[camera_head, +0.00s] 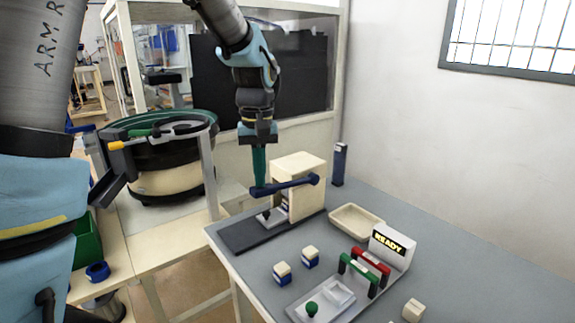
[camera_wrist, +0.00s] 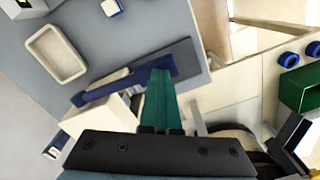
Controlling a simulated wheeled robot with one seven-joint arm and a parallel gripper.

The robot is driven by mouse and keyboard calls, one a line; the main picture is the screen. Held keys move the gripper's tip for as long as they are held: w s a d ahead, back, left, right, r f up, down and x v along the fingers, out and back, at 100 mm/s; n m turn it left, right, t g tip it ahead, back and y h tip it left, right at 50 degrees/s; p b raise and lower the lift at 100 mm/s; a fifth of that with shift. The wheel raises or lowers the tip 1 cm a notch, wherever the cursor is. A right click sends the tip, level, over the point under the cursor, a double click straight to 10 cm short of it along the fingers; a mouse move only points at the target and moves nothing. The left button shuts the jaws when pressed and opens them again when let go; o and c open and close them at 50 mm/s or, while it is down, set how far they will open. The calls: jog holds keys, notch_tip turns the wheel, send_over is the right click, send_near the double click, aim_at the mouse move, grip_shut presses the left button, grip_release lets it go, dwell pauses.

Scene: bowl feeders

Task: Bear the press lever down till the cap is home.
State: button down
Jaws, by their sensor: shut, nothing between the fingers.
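The press (camera_head: 302,172) is a cream block on a dark base plate (camera_head: 245,236) at the table's left. Its dark blue lever (camera_head: 288,186) runs from a pivot at the upper right to a free end at the left, nearly level and slightly lower there. It also shows in the wrist view (camera_wrist: 98,95). My gripper (camera_head: 259,185), with green fingers, is shut and empty, pointing down at the lever's free end. In the wrist view its fingertips (camera_wrist: 160,73) overlap that end; I cannot tell whether they touch. A small dark part (camera_head: 267,213) sits below the lever; the cap is not clearly distinguishable.
Two blue-and-white blocks (camera_head: 282,276) (camera_head: 310,260) and a fixture with green and red handles (camera_head: 358,269) are in front. A bowl feeder (camera_head: 160,185) stands left.

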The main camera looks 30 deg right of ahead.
notch_tip(320, 180, up, 8)
jog(key=p, duration=0.6)
dwell(0.4)
jog(key=s+a+f+n, duration=0.1)
jog(key=s+a+f, duration=0.1)
jog(key=a, duration=1.2)
jog(key=s+a+f+n+t, duration=0.1)
jog(key=a+f, duration=0.2)
jog(key=a, duration=1.2)
jog(key=shift+s+f+n+t, duration=0.3)
jog(key=shift+s, duration=0.1)
